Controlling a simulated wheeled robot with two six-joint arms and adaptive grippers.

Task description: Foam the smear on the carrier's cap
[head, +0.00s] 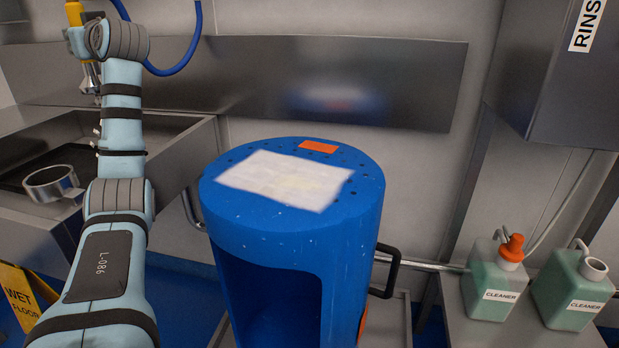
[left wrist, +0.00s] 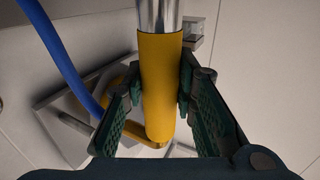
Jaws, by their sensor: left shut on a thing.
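The blue carrier (head: 300,250) stands upright in the middle of the head view, with a dark opening in its front. Its flat cap (head: 350,182) bears a whitish, roughly four-sided patch (head: 285,178) with a faint yellowish tint. I cannot tell whether the patch is smear, foam or both. My left gripper (left wrist: 160,75) is shut on the yellow handle (left wrist: 161,100) of a lance with a metal tube (left wrist: 160,15). In the head view my left gripper (head: 78,42) is at the upper left, away from the cap, partly hidden by my wrist. My right gripper is out of view.
A blue hose (head: 180,68) loops behind my left arm. A steel sink (head: 170,140) and a metal ring holder (head: 52,184) are at left. Two green cleaner jugs (head: 490,290) (head: 570,295) stand at right. A yellow wet-floor sign (head: 18,295) is at lower left. Space above the cap is clear.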

